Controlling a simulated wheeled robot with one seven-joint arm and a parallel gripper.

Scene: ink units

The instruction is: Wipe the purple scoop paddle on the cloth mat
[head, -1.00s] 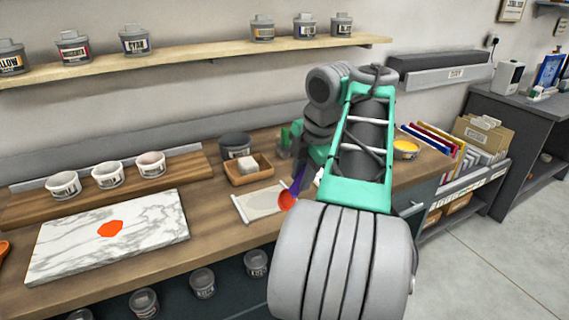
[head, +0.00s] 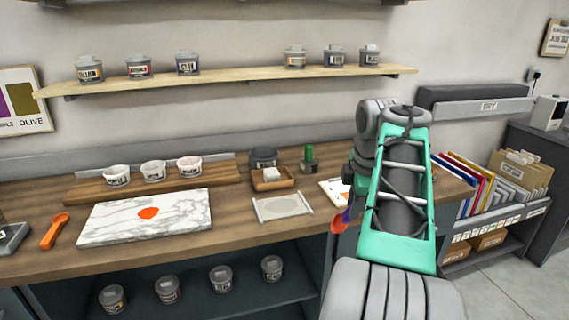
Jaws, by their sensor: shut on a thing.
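The purple scoop paddle (head: 349,214) is at the right of the middle in the head view, with orange ink on its lower end. My gripper (head: 357,193) is shut on it, but my arm hides most of the jaws. The paddle's end hangs near the counter's front edge, to the right of the cloth mat (head: 283,207). The pale mat lies flat on the counter, with a rod along each side. No clear orange mark shows on it. The paddle and the mat are apart.
A marble slab (head: 180,224) with an orange ink blot lies to the left, with an orange scoop (head: 54,231) beyond it. A wooden tray (head: 272,184) with a white block stands behind the mat. White tubs stand on a wooden board (head: 90,193).

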